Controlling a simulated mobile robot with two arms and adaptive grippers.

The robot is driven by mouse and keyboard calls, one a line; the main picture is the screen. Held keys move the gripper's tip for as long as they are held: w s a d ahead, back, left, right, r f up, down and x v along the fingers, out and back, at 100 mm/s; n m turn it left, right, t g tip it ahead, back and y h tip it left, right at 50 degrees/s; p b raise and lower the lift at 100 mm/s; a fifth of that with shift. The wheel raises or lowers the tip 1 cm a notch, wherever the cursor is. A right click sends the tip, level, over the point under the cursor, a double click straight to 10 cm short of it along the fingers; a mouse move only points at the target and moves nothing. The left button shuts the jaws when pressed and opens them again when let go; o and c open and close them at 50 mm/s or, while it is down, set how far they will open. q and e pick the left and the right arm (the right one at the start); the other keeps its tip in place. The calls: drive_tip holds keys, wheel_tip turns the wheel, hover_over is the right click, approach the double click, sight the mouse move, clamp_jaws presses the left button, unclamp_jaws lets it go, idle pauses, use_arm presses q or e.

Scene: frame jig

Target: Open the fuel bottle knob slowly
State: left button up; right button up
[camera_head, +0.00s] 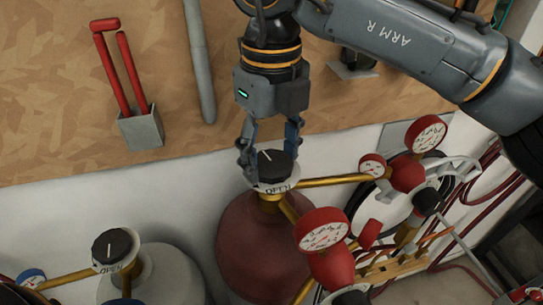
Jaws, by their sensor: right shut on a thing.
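The red bottle (245,248) stands below the middle of the head view, with a black knob (276,165) on top. The knob has a white pointer line, and a white ring marked "OPEN" (279,188) sits under it. My right gripper (268,160) reaches down from above and is shut on the black knob, a finger on each side. A second bottle, grey (165,278), stands at the lower left with its own black knob (113,247) and "OPEN" ring. Which bottle is the fuel one is not labelled in view. My left gripper is not in view.
Red gauges (323,230) and brass pipes (333,181) crowd the right of the red bottle. Red hoses (488,185) hang further right. A wooden board (60,100) behind carries a red-handled tool in a grey holder (142,129) and a grey bar (199,60).

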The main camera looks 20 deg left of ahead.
sight(272, 162)
drive_tip(key=shift+n+b, duration=0.4)
drive_tip(key=shift+n, duration=0.9)
drive_tip(key=o, duration=1.1)
drive_tip(key=shift+o, duration=0.2)
wheel_tip(272, 162, up, 12)
